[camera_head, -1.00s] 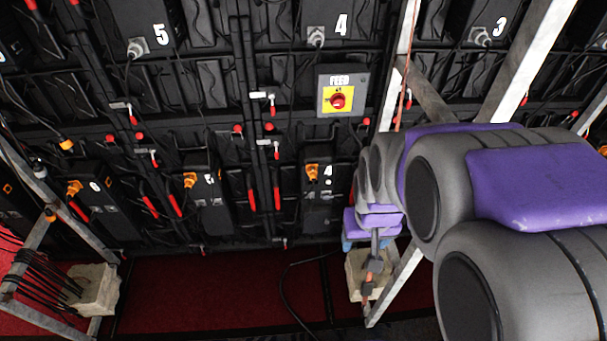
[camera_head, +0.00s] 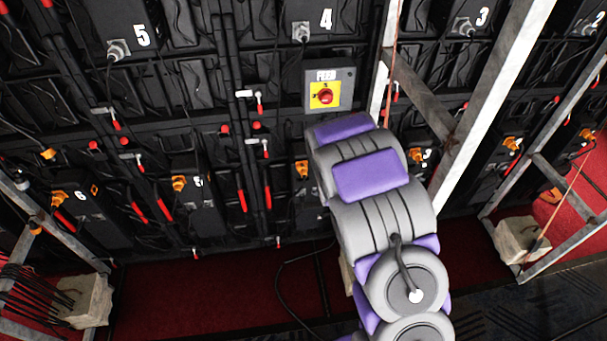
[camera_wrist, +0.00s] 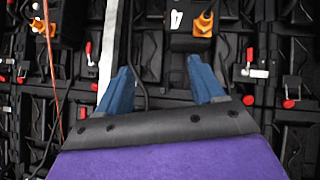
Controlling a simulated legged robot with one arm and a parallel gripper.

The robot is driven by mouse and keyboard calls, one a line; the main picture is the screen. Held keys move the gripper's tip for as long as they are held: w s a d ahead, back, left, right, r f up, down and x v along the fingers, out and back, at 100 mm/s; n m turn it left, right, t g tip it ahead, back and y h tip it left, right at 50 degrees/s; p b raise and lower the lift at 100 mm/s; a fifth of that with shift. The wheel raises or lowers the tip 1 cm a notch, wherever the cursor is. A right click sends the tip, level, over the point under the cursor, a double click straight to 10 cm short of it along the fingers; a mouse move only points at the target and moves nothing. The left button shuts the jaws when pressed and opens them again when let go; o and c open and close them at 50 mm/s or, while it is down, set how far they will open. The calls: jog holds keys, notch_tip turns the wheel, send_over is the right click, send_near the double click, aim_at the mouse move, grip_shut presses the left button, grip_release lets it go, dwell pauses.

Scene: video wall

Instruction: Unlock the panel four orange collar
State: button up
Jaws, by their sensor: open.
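The lower panel four box (camera_wrist: 184,42) is at the top of the wrist view, with a white "4" on it. Its orange collar (camera_wrist: 204,24) sits beside the number, with a black cable nearby. In the head view the orange collar (camera_head: 301,169) shows just left of my arm, which covers part of that box. My gripper (camera_wrist: 161,78) has two blue fingers spread wide apart with nothing between them. The collar lies beyond the fingertips, nearer the right finger, and is not touched. The gripper itself is hidden behind my arm in the head view.
A yellow FEED switch plate with a red knob (camera_head: 325,96) is above my arm. A metal strut (camera_head: 480,110) slants to the right. Other orange collars (camera_head: 179,183) and (camera_wrist: 38,27) mark neighbouring panels. Red-handled latches (camera_head: 266,195) and loose cables run between panels.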

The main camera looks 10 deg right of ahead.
jog(key=w+a+f+n+t, duration=0.15)
jog(key=w+f+t, duration=0.25)
jog(key=f, duration=0.6)
jog(key=t+y, duration=0.2)
jog(key=t, duration=0.2)
send_near(304, 177)
jog(key=shift+n, duration=0.35)
jog(key=w+b, duration=0.4)
jog(key=w, duration=0.7)
jog(key=shift+w+d, duration=0.1)
jog(key=shift+w, duration=0.25)
jog(key=c, duration=1.1)
jog(key=shift+o, duration=0.2)
